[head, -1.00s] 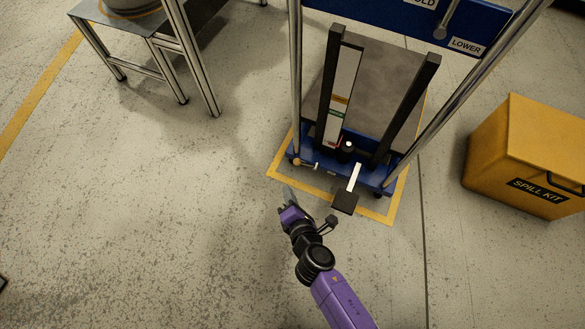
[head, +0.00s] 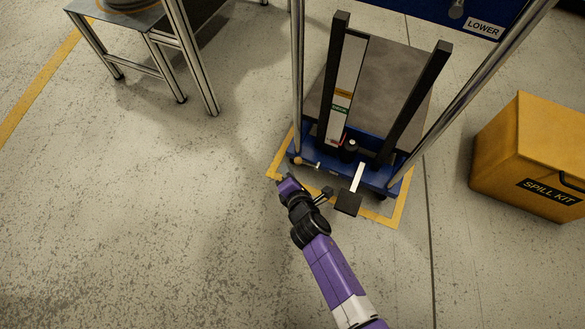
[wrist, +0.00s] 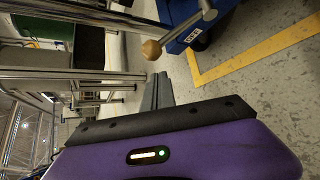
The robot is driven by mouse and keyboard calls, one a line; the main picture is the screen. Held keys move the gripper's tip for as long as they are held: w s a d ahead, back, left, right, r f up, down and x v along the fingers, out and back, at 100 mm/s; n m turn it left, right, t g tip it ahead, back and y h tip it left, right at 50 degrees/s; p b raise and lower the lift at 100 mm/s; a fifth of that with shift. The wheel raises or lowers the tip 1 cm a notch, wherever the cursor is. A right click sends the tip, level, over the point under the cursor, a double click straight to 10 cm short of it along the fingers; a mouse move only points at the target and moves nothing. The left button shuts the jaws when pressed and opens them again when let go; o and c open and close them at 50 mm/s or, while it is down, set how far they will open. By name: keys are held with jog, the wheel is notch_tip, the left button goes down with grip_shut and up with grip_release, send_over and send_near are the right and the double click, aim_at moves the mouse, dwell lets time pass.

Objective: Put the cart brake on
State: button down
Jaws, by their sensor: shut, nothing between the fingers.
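The blue lift cart (head: 374,177) stands in the upper middle of the head view, with a grey platform and black uprights. A short lever with a tan ball knob (head: 298,161) sticks out at its front left corner. In the wrist view the ball knob (wrist: 151,49) is on a metal rod beside a small label on the blue base. My gripper (head: 283,178) is just below and left of the knob in the head view. In the wrist view its fingers (wrist: 158,92) are shut and empty, and the knob appears apart from their tips.
A black foot pedal (head: 347,203) on a white arm juts from the cart's front, right of my wrist. A yellow spill kit box (head: 530,150) stands at right, a metal-framed table (head: 150,40) at upper left. The floor at left is clear.

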jog(key=shift+w+d+r+p, duration=0.2)
jog(key=shift+d+r+p, duration=0.4)
jog(key=shift+d, duration=0.2)
